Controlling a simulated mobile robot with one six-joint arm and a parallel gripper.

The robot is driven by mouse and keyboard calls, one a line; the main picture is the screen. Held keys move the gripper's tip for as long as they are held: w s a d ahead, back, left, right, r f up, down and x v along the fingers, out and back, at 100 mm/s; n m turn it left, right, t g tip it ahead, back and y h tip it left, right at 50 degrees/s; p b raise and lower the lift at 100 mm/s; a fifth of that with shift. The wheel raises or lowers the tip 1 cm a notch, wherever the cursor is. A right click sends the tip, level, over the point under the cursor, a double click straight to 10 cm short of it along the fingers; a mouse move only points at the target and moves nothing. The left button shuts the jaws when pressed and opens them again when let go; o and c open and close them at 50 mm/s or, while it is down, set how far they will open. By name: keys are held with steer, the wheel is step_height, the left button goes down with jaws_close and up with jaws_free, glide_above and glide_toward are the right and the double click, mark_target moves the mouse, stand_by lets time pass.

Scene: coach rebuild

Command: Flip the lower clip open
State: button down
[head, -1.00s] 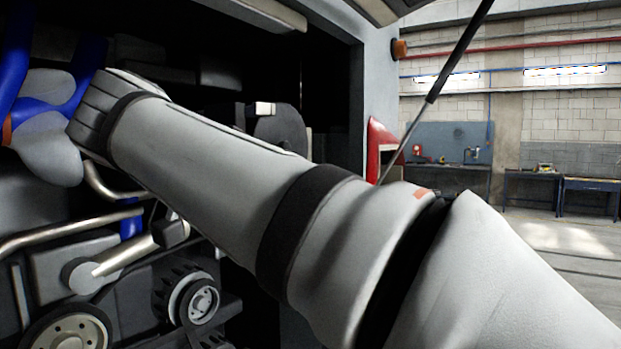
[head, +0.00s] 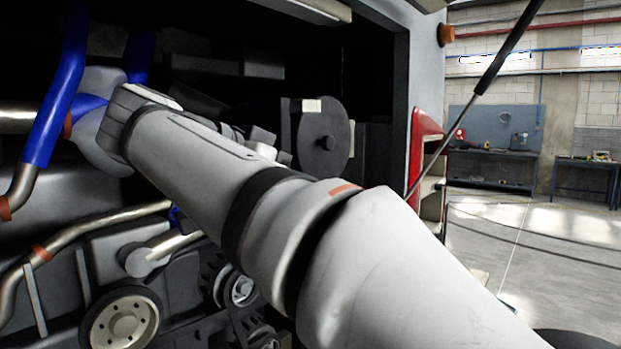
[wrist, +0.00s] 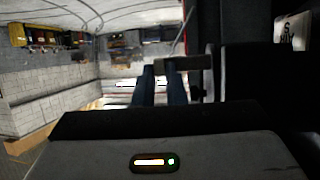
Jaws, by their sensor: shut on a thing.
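The dark round cover (head: 323,150) is in the middle of the head view, deep in the open bay. A pale clip (head: 312,105) sits on its upper rim. The lower part of the cover is partly hidden by my arm, and I cannot make out the lower clip in the head view. In the wrist view, the two dark blue fingers of my gripper (wrist: 161,80) are close together. A grey bar-like piece (wrist: 190,62), probably the lower clip, crosses at their tips, and the gripper appears shut on it. Its exact angle is unclear.
Blue hoses (head: 55,95), a metal pipe (head: 90,232) and pulleys (head: 125,320) crowd the bay on the left. A gas strut (head: 480,85) slants beside the red lamp panel (head: 424,140) at the bay's right edge. Open workshop floor (head: 560,235) lies to the right.

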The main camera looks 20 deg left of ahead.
steer(key=c, duration=1.6)
jaws_free()
steer(key=shift+a+f, duration=0.1)
steer(key=shift+a, duration=0.15)
steer(key=shift+o, duration=0.6)
steer(key=shift+d, duration=0.15)
steer(key=v, duration=0.8)
steer(key=shift+p, duration=0.45)
steer(key=shift+w+f, duration=0.1)
